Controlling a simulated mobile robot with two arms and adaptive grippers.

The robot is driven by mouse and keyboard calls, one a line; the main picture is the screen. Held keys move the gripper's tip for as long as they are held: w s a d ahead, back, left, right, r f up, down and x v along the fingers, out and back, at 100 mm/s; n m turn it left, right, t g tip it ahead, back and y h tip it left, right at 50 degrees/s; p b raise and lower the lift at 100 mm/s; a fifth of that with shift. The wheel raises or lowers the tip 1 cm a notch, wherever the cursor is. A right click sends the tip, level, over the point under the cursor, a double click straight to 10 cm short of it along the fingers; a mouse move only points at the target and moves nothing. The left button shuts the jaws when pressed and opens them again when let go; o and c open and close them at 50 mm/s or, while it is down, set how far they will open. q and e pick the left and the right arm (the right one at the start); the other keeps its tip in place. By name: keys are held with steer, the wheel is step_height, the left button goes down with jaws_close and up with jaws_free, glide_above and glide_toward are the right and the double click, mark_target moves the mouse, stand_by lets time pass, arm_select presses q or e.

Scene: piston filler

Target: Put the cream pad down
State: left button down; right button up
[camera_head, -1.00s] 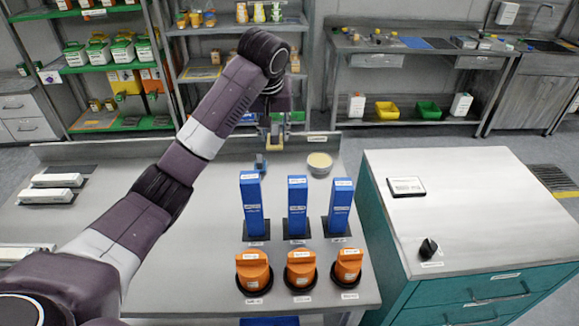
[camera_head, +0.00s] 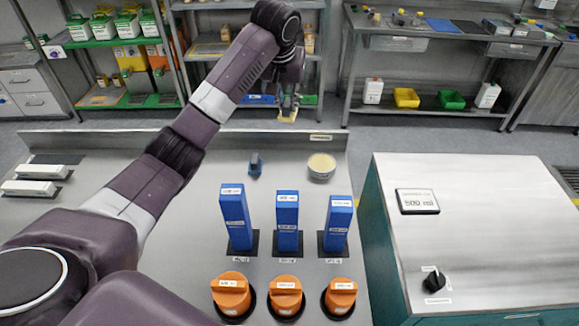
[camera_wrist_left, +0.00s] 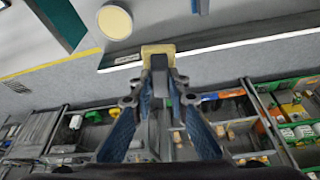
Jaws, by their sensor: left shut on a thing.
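The cream pad (camera_wrist_left: 158,50) is a small pale yellow piece between my left gripper's fingertips in the left wrist view. In the head view the pad (camera_head: 286,118) shows small, just beyond the table's back edge in the picture. My left gripper (camera_head: 290,104) is shut on it and points down; it also fills the middle of the left wrist view (camera_wrist_left: 160,75). A round container with a cream top (camera_head: 321,163) stands on the steel table (camera_head: 180,260) near its back edge. My right gripper is not in view.
A small blue-grey item (camera_head: 255,164) stands left of the round container. Three blue upright blocks (camera_head: 287,222) and three orange knobs (camera_head: 286,296) stand nearer. White bars (camera_head: 38,180) lie at left. A teal cabinet (camera_head: 480,230) with a display and black knob stands right.

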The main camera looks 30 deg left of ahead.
arm_select(q)
steer(key=shift+s+a+r+m, duration=0.2)
steer(key=shift+s+r+m, duration=0.15)
steer(key=shift+s+m, duration=0.35)
steer(key=shift+w+f+m+h, duration=0.1)
steer(key=shift+f+m+h, duration=0.1)
steer(key=shift+m+h, duration=0.1)
steer(key=f+p, duration=0.1)
steer(key=f, duration=0.6)
steer(key=f+p, duration=0.1)
steer(key=f, duration=0.7)
steer(key=shift+w+d+f, duration=0.15)
steer(key=shift+w+f, duration=0.05)
steer(key=shift+f, duration=0.05)
step_height(320, 180, down, 4)
steer(key=shift+r+p, duration=0.1)
steer(key=shift+p, duration=0.5)
steer(key=shift+f, duration=0.35)
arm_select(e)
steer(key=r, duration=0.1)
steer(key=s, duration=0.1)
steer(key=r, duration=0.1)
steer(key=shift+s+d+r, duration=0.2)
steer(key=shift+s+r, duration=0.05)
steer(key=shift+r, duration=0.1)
arm_select(q)
steer(key=shift+f, duration=0.1)
steer(key=c, duration=1.8)
jaws_free()
steer(key=shift+c, duration=0.2)
